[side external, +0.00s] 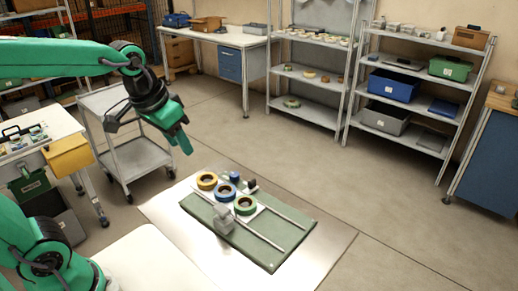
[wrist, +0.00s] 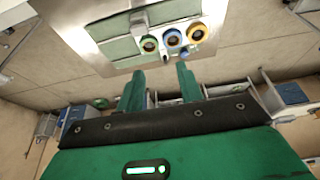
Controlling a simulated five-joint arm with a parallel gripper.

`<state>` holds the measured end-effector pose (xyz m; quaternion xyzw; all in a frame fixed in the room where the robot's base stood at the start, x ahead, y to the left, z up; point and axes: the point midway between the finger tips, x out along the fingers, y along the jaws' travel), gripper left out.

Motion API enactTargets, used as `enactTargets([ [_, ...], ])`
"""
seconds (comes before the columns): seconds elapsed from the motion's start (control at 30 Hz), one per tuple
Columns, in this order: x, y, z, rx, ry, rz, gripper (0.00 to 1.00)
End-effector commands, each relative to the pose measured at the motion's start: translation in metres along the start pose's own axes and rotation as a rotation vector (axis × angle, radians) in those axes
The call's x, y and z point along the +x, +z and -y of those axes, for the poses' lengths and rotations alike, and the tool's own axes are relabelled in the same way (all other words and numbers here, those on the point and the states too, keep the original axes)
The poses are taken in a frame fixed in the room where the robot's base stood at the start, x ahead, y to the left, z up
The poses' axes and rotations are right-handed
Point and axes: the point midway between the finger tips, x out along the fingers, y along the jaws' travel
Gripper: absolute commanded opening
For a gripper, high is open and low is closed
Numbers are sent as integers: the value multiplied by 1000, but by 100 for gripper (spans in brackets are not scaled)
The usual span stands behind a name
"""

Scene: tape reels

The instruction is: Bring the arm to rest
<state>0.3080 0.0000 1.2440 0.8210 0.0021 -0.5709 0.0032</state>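My gripper (side external: 186,146) is raised in the air behind and to the left of the mat in the side view. In the wrist view its two green fingers (wrist: 160,78) stand apart with nothing between them. A yellow tape reel (side external: 207,181), a blue tape reel (side external: 225,191) and a green tape reel (side external: 245,205) lie in a row on a white strip on the green mat (side external: 270,262). The wrist view also shows the green reel (wrist: 149,45), blue reel (wrist: 172,38) and yellow reel (wrist: 197,33), all clear of the fingers.
A grey block (side external: 223,220) stands on the mat beside the reels. A small blue item (side external: 234,177) and a dark item (side external: 251,186) sit behind them. A thin rail (side external: 268,241) crosses the mat. A grey cart (side external: 143,157) stands behind my gripper. Shelves (side external: 410,128) line the back.

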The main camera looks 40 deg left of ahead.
Motion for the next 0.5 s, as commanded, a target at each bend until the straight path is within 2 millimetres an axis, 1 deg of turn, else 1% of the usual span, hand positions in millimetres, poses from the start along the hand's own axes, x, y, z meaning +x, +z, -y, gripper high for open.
enactTargets([
  [0.03, -5, 9, 0, 1, 0, -18, 36],
  [0.1, -8, 21, 0, 2, 0, -36, 36],
  [0.3, -15, 53, 0, 5, 0, -87, 36],
  [0.5, -16, 76, 1, 7, 0, -125, 36],
])
